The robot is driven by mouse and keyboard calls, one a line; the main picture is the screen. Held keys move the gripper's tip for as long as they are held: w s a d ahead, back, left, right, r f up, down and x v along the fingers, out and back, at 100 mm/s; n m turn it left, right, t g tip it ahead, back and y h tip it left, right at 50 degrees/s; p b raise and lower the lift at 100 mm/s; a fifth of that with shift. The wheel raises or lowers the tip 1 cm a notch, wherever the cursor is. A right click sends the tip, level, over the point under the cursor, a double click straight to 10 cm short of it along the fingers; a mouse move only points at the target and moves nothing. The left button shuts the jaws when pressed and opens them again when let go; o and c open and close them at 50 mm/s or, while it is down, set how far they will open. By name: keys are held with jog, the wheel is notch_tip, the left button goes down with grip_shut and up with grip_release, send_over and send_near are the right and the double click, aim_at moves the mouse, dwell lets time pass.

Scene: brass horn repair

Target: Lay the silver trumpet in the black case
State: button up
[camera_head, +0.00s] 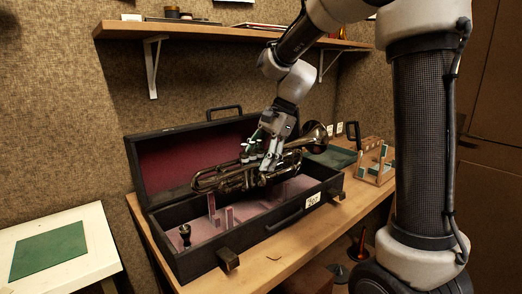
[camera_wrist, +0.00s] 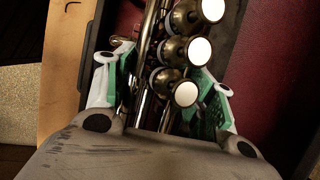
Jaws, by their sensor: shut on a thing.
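The silver trumpet (camera_head: 232,181) looks dark and tarnished, and lies level over the open black case (camera_head: 250,234). Its bell points right, and its left end is above the case's left half. My gripper (camera_head: 265,158) is shut on the trumpet around the valve section. The wrist view shows the trumpet's tubing and white-topped valves (camera_wrist: 176,52) between the green-padded fingers. The case has a pink lining with upright dividers (camera_head: 212,212), and its lid with a dark red inside stands open behind. I cannot tell whether the trumpet touches the case's supports.
The case stands on a wooden bench (camera_head: 262,268). A small dark mouthpiece-like piece (camera_head: 185,233) stands in its left end. A wooden rack (camera_head: 375,165) and a green cloth (camera_head: 332,156) are to the right. A shelf (camera_head: 225,32) hangs above. A white table (camera_head: 60,250) is at left.

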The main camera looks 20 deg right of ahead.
jog(key=shift+f, duration=3.75)
jog(key=shift+f, duration=0.5)
jog(key=o, duration=1.5)
jog(key=shift+c, duration=0.2)
jog(key=v, duration=1.2)
